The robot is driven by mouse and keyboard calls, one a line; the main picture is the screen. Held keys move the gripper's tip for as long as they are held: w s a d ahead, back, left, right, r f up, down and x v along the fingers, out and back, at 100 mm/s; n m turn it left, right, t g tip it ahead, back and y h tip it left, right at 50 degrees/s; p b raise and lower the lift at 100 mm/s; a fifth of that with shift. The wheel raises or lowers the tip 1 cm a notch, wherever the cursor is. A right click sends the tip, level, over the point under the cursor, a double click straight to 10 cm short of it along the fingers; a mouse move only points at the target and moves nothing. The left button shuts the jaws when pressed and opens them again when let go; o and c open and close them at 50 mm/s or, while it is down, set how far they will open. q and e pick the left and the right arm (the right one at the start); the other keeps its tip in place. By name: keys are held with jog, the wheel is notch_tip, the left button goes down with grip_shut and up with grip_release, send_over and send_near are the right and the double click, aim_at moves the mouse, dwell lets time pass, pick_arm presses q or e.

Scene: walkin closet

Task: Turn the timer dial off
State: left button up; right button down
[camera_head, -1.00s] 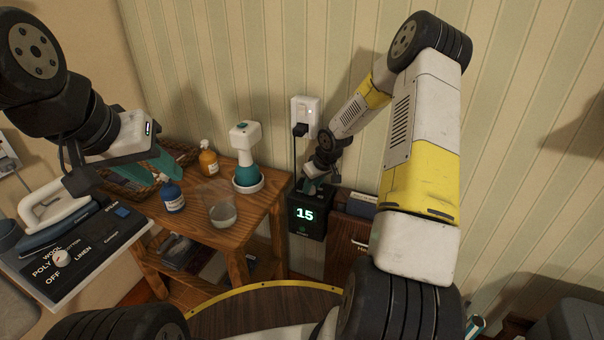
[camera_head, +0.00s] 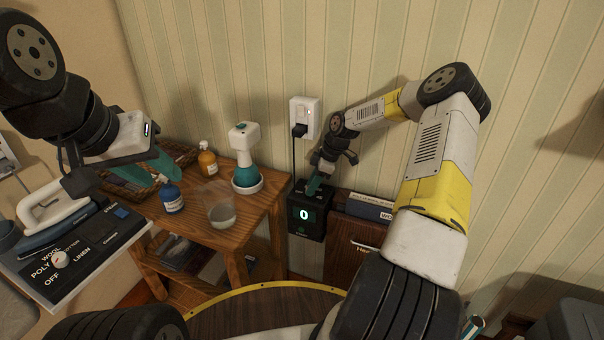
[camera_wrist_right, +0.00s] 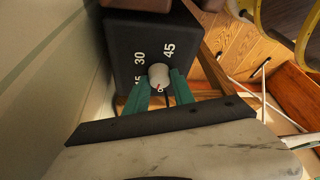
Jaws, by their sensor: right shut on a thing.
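The timer is a black box (camera_head: 307,222) beside the wooden table, and its front display reads a green 0. In the right wrist view the box's top face (camera_wrist_right: 135,45) carries the white marks 30 and 45, with others partly hidden. The pale round dial (camera_wrist_right: 158,74) with a red mark sits between the green fingers of my right gripper (camera_wrist_right: 160,82), which is shut on it. In the head view my right gripper (camera_head: 314,185) reaches down onto the box top and hides the dial. My left gripper (camera_head: 160,168) is above the table's left side, away from the timer; its finger gap is unclear.
The wooden table (camera_head: 255,212) holds a white and teal steamer (camera_head: 244,160), a blue bottle (camera_head: 172,198), an orange bottle (camera_head: 208,158) and a clear cup (camera_head: 221,213). An iron (camera_head: 60,205) stands on a board at left. A wall outlet (camera_head: 305,112) with a plug and cord is above the timer.

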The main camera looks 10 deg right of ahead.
jog(key=shift+f+n+g, duration=0.1)
jog(key=shift+n+g, duration=0.3)
jog(key=shift+n, duration=0.4)
jog(key=shift+d, duration=0.1)
jog(key=c, duration=1.1)
grip_release()
jog(key=shift+w+r, duration=0.1)
jog(key=shift+r, duration=0.3)
notch_tip(320, 180, up, 3)
jog(key=s+a, duration=0.1)
jog(key=s, duration=0.4)
jog(key=s+a, duration=0.2)
jog(key=s, duration=0.3)
jog(key=s+a+r, duration=0.1)
jog(key=s, duration=0.4)
jog(key=shift+s+a+r, duration=0.1)
jog(key=shift+s+a, duration=0.15)
jog(key=shift+a, duration=0.05)
